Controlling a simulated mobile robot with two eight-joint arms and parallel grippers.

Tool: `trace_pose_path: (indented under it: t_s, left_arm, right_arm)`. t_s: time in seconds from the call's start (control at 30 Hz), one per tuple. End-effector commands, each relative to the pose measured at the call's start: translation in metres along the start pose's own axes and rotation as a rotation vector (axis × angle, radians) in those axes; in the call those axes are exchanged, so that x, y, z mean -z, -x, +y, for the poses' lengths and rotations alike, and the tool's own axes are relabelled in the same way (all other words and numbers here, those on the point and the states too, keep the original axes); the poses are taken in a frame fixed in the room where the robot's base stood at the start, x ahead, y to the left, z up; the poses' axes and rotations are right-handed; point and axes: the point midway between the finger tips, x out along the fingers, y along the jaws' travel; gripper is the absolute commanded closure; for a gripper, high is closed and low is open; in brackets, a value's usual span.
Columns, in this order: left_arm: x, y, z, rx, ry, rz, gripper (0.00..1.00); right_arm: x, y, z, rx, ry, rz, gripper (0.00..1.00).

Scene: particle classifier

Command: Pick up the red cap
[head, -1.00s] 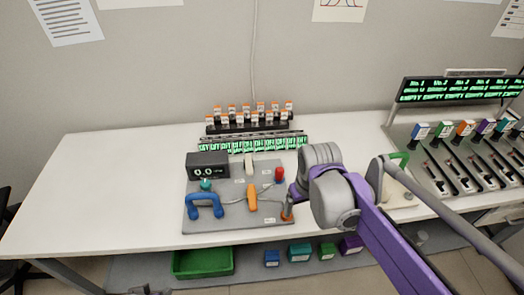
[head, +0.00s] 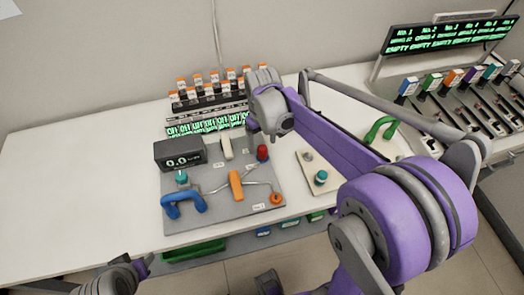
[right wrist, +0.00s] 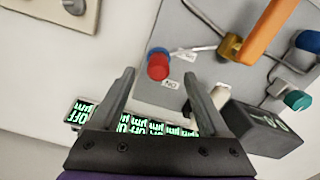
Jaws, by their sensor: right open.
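The red cap (head: 262,153) stands upright at the right back of the grey board (head: 215,215) on the table. In the right wrist view the red cap (right wrist: 158,68) shows with a blue part behind it, beyond and between the fingertips. My right gripper (head: 252,125) is above the back of the board, behind the cap in the head view. In the right wrist view the gripper (right wrist: 160,78) is open, its fingers apart with nothing held.
On the board are a black display box (head: 180,152), a blue handle (head: 184,205), an orange handle (head: 236,186) and a white lever (head: 226,147). Orange-capped bottles (head: 205,92) stand behind. A beige plate (head: 306,172) lies to the right. The left table is clear.

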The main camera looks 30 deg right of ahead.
Motion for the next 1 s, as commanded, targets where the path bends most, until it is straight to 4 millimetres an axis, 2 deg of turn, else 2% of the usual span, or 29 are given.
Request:
trace_pose_path:
  t_s: [0.33, 0.67, 1.0]
  left_arm:
    - [-0.001, -0.001, 0.0, 0.0, 0.0, -0.001, 0.5]
    - [-0.001, -0.001, 0.0, 0.0, 0.0, -0.001, 0.5]
    - [-0.001, -0.001, 0.0, 0.0, 0.0, -0.001, 0.5]
  right_arm:
    - [0.006, -0.045, 0.002, 0.0, 0.0, 0.0, 0.21]
    - [0.005, -0.051, 0.002, 0.0, 0.0, 0.0, 0.23]
    - [0.005, -0.051, 0.002, 0.0, 0.0, 0.0, 0.84]
